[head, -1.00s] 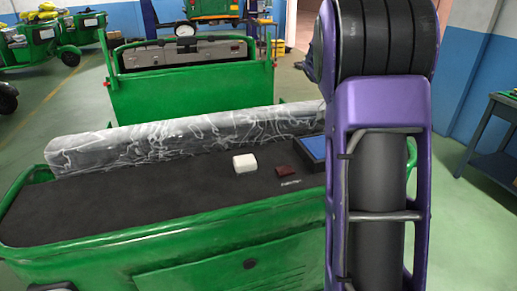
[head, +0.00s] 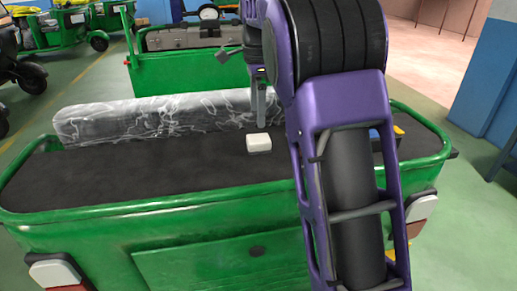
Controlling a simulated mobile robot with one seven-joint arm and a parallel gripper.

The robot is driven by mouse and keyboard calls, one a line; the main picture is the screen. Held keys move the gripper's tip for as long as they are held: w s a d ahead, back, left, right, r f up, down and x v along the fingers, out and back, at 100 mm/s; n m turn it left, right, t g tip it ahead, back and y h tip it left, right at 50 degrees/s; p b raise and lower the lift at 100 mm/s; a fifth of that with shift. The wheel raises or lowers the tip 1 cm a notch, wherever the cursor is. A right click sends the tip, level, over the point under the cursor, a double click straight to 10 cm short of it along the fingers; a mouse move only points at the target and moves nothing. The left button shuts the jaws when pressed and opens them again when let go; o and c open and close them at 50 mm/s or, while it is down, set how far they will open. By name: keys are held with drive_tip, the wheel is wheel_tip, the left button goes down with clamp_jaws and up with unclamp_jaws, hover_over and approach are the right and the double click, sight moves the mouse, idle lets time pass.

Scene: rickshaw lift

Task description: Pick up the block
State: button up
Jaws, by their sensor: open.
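A small white block (head: 259,143) lies on the black bed (head: 150,168) of the green rickshaw, just left of my purple arm. My gripper (head: 262,121) points down right by the block, with its fingertips at or just behind the block's far upper edge in this view. The fingers overlap from this side, so the gap between them is hard to see. It is open and holds nothing. I cannot tell whether the fingertips touch the block.
A long grey wrapped roll (head: 150,118) lies along the far side of the bed. A green rim (head: 150,200) edges the bed. The left bed is clear.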

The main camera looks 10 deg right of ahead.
sight(259, 138)
wheel_tip(259, 138, down, 9)
drive_tip(key=shift+d+f+b, duration=0.15)
drive_tip(key=shift+b, duration=0.95)
drive_tip(key=shift+c, duration=0.2)
drive_tip(key=c, duration=1.4)
